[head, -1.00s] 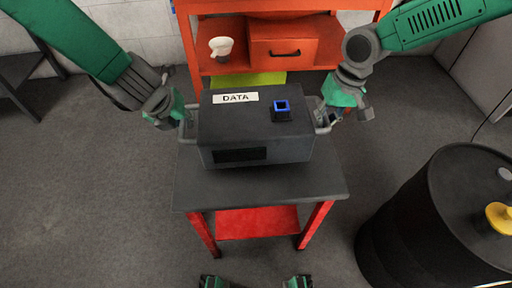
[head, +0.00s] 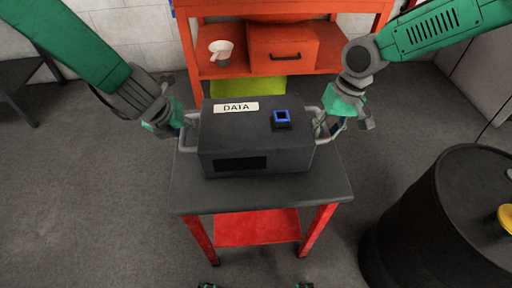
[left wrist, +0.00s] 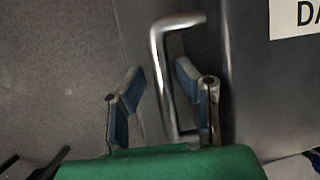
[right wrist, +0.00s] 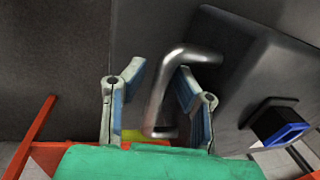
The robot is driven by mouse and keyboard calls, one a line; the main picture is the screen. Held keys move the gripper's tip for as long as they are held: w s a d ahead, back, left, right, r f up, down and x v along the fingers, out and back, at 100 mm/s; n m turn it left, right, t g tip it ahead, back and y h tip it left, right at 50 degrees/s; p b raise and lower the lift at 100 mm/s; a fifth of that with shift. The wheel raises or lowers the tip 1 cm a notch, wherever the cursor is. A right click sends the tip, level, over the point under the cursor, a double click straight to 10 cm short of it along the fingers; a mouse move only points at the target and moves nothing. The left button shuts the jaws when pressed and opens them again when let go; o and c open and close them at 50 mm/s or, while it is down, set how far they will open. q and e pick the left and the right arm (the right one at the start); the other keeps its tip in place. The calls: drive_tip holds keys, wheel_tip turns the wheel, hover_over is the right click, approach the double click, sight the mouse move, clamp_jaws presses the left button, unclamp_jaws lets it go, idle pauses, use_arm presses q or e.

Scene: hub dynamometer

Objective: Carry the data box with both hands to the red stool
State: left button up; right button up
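The dark grey data box (head: 240,140) with a white DATA label sits on, or just above, the dark top of the red stool (head: 262,196); I cannot tell whether it touches. It has a metal handle on each side. My left gripper (head: 178,122) is at the left handle (left wrist: 160,80); in the left wrist view its fingers stand apart on either side of the bar. My right gripper (head: 325,125) is at the right handle (right wrist: 168,90); in the right wrist view its fingers are also apart with the bar between them. Neither gripper grips its handle.
An orange shelf unit (head: 350,62) stands behind, with a white spray-like item (head: 221,50) and an orange drawer box (head: 283,53). A black drum (head: 440,220) with a yellow cap stands at the right.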

use_arm(q)
drive_tip(key=shift+s+r, duration=0.15)
drive_tip(key=shift+r, duration=0.25)
use_arm(e)
drive_tip(key=shift+a, duration=0.1)
drive_tip(key=shift+r, duration=0.1)
use_arm(q)
drive_tip(key=v, duration=1.1)
use_arm(e)
wheel_tip(320, 180, up, 11)
drive_tip(key=d, duration=0.2)
drive_tip(key=shift+w+r, duration=0.2)
drive_tip(key=shift+d, duration=0.1)
